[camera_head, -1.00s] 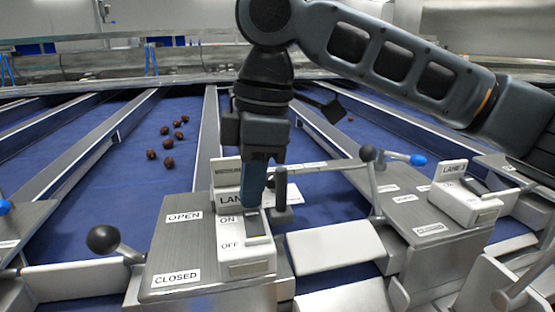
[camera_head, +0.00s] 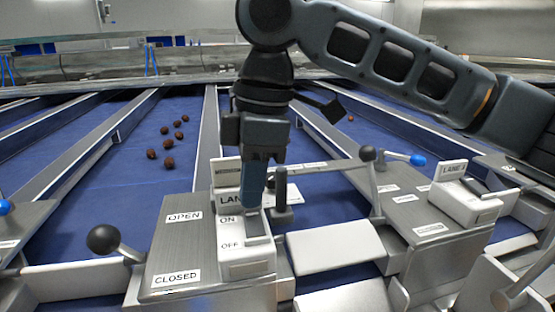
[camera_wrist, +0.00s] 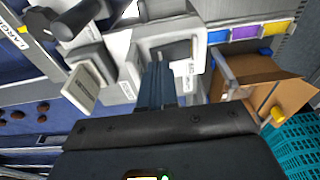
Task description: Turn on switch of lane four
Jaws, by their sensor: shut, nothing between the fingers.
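A white switch box (camera_head: 247,262) with ON and OFF labels stands on the grey control panel in the middle of the head view. Its lane plate (camera_head: 227,172) is partly covered by my fingers, so the number is hidden. The box has a grey rocker (camera_head: 258,228). My gripper (camera_head: 252,203) is shut and empty, pointing down, with its blue fingertips at the ON end of the rocker. They look in contact, but the exact touch is hidden. In the wrist view my fingertips (camera_wrist: 158,68) reach the edge of the switch box (camera_wrist: 198,45).
A lever with a black knob (camera_head: 103,239) stands left of the switch, beside OPEN and CLOSED labels. Another black-knobbed lever (camera_head: 368,154) and a second switch box (camera_head: 468,206) stand to the right. Several dates (camera_head: 169,162) lie on the blue belt behind.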

